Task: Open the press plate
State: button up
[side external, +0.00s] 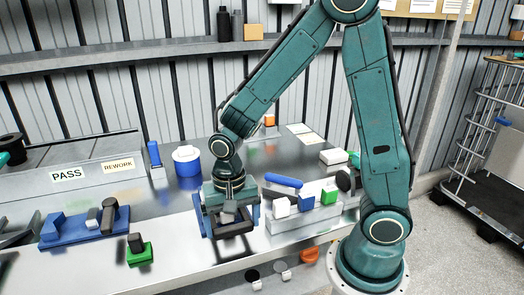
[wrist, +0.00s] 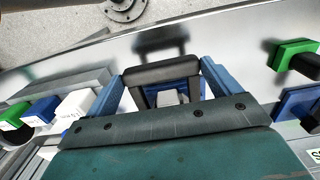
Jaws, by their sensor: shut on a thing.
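My gripper (side external: 231,226) points down over the middle of the steel bench, its blue fingers on either side of a black handle bar. In the wrist view my gripper (wrist: 161,70) is shut on this black handle (wrist: 160,72), which spans the gap between the fingers. I take the handle to be part of the press plate; a dark frame (side external: 236,248) shows at the fingertips in the side view. A small grey block shows behind the bar. The plate's hinge and its angle are hidden by my gripper.
A grey block with white, blue and green pieces (side external: 305,222) stands close on the right. A green-based piece (side external: 139,250) and a blue fixture (side external: 85,225) are on the left. A white-and-blue round container (side external: 187,161) stands behind. Bare steel lies left of my gripper.

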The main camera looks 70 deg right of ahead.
jog(key=shift+r, duration=0.15)
jog(key=shift+w+d+r+g+y, duration=0.15)
jog(key=shift+r+g+y, duration=0.1)
jog(key=shift+r, duration=0.3)
jog(key=shift+w+d+r+g+y, duration=0.1)
jog(key=shift+r+g+y, duration=0.15)
jog(key=shift+r, duration=0.3)
jog(key=w+d+r+g+y, duration=0.1)
jog(key=w+d+r, duration=0.9)
jog(key=r, duration=0.4)
jog(key=shift+d+r, duration=0.1)
jog(key=shift+d, duration=0.05)
jog(key=o, duration=1.1)
jog(key=shift+o, duration=0.2)
